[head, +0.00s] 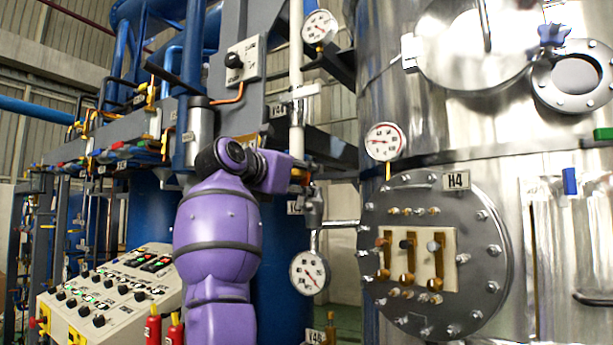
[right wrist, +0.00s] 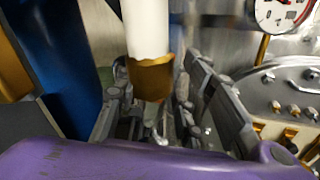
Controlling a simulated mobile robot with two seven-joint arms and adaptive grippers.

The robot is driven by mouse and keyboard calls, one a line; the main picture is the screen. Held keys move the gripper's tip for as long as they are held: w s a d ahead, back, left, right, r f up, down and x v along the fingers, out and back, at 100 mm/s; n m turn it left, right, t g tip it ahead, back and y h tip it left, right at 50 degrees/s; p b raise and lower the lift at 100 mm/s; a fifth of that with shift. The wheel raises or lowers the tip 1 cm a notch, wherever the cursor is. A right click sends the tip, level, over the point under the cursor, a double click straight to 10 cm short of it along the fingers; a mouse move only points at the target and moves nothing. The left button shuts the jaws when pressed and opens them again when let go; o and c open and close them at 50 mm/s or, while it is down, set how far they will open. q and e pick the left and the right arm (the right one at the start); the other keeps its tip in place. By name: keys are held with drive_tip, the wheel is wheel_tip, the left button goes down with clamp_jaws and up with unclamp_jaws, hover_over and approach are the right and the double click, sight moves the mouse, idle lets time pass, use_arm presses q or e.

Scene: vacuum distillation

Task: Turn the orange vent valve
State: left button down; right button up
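My right gripper (head: 308,192) is at the end of the purple arm, beside the vertical white pipe (head: 297,130) in the head view. The purple wrist hides part of it. In the right wrist view its grey fingers (right wrist: 155,100) stand apart, one on each side of an orange-brown fitting (right wrist: 151,78) under a white pipe. Whether the fingers touch the fitting cannot be told. A small orange part (head: 298,174) shows by the gripper in the head view; I cannot tell whether it is the vent valve's handle. My left gripper is not in view.
A round gauge (head: 309,272) hangs below the gripper and another gauge (head: 384,142) is on its right. The steel vessel (head: 450,110) with the bolted H4 flange (head: 490,285) fills the right side. A control panel (head: 110,295) stands at lower left.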

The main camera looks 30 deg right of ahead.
drive_tip(key=shift+w+d+r, duration=0.15)
drive_tip(key=shift+w+d, duration=0.05)
drive_tip(key=shift+d, duration=0.25)
drive_tip(key=shift+d, duration=0.1)
clamp_jaws()
